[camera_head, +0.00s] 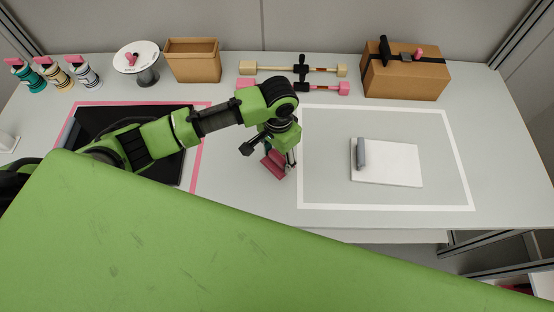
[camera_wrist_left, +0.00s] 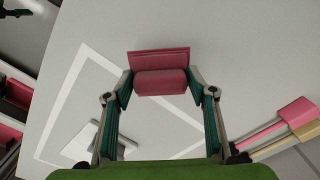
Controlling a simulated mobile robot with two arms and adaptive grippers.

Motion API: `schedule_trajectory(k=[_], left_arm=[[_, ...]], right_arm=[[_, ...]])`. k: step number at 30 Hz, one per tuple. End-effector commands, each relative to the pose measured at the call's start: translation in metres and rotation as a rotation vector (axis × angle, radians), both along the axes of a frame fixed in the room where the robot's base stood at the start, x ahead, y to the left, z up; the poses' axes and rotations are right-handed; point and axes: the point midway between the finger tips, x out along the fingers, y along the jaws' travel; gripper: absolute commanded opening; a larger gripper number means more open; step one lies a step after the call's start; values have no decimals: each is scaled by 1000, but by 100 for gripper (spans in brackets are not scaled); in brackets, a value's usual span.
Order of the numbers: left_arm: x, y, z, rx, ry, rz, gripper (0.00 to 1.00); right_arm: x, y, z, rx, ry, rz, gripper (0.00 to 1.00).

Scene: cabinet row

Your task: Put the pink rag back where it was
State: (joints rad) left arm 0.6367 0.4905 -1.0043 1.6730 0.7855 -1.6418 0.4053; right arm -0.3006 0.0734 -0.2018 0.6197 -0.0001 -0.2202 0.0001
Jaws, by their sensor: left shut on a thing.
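The pink rag (camera_head: 273,164) is a dark pink, folded or rolled piece in the head view, just left of the white-outlined area. It also shows in the left wrist view (camera_wrist_left: 160,80), between the two fingertips. My left gripper (camera_head: 283,160) is shut on it; it also shows in the left wrist view (camera_wrist_left: 160,92). I cannot tell whether the rag touches the table. My right gripper is not in view.
A white board (camera_head: 400,168) with a grey roller (camera_head: 361,154) lies inside the white outline (camera_head: 385,208). A black panel (camera_head: 100,118) lies in a pink outline. The table between the outlines is mostly bare.

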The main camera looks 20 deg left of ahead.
Motion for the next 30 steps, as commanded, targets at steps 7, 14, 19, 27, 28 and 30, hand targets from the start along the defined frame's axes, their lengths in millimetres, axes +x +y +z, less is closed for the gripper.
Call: schedule_trajectory(k=[7,14,19,27,28,30], left_arm=[[3,5,-31,2,2,1,34],[4,5,-37,2,-1,0,34],[3,4,-39,2,0,0,34],[4,4,-39,2,-1,0,68],[4,4,-39,2,-1,0,68],[4,4,-39,2,-1,0,68]], right_arm=[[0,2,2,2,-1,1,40],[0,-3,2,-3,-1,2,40],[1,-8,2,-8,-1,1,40],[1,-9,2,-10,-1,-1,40],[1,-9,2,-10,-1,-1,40],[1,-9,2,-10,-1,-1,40]])
